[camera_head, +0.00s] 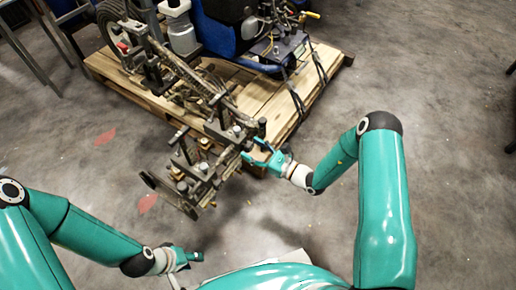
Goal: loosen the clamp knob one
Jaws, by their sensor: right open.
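The line striper's metal clamp assembly (200,165) sticks out in front of the pallet. Several small knobs or bolt heads stand on it, such as a dark knob (182,187) at its near end. They are too small to tell which is clamp knob one. My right gripper (259,152) is open at the right side of the assembly, close to its bars. I cannot tell whether it touches a knob. My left gripper (188,257) hangs low, near the bottom of the view, apart from the assembly. Its jaw opening is not clear.
The blue striper body (222,32) stands on a wooden pallet (285,110), with black straps over the right side. A white container (182,35) sits on the machine. Metal legs (28,55) stand at the upper left.

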